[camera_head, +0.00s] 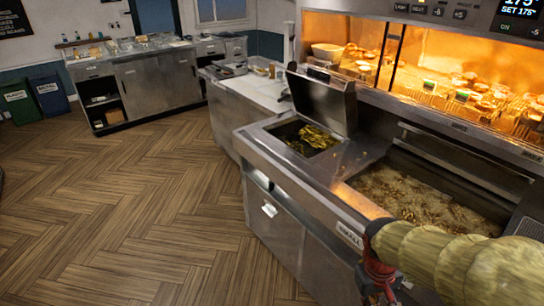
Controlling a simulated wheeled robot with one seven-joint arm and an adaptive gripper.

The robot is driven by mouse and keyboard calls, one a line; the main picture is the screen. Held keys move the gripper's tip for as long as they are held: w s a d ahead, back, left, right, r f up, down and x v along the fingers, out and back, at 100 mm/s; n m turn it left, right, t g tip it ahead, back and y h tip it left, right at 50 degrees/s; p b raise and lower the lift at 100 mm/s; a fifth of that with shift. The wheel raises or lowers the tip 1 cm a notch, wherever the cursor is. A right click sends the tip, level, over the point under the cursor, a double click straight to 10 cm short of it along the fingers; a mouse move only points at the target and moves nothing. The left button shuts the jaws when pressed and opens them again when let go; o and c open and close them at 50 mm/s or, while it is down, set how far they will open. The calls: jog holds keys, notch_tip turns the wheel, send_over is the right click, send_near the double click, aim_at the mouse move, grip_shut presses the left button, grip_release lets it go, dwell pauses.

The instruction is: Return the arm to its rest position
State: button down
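My arm, in a yellowish sleeve, reaches in from the lower right corner in front of the frying range. My gripper (381,284) hangs down at its end, red and dark, by the front face of the range near the bottom edge. Its fingertips are small and partly cut by the frame, so I cannot tell whether it is open or shut. I see no object clearly held in it.
The range (300,215) has a wide fryer (430,195) with food in bubbling oil and a smaller bay (305,138) under a raised lid (322,98). A lit warming cabinet (440,75) stands behind. The wooden floor (130,210) at left is clear.

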jog(key=s+a+r+t, duration=0.2)
jog(key=a+r+t, duration=0.1)
jog(key=r, duration=0.5)
jog(key=s+a+r+m+t+y, duration=0.1)
jog(key=s+a+r+t, duration=0.1)
jog(key=r, duration=0.6)
jog(key=shift+s+a+r+m+t+y, duration=0.3)
jog(key=shift+s+a+t, duration=0.1)
jog(key=shift+s, duration=0.35)
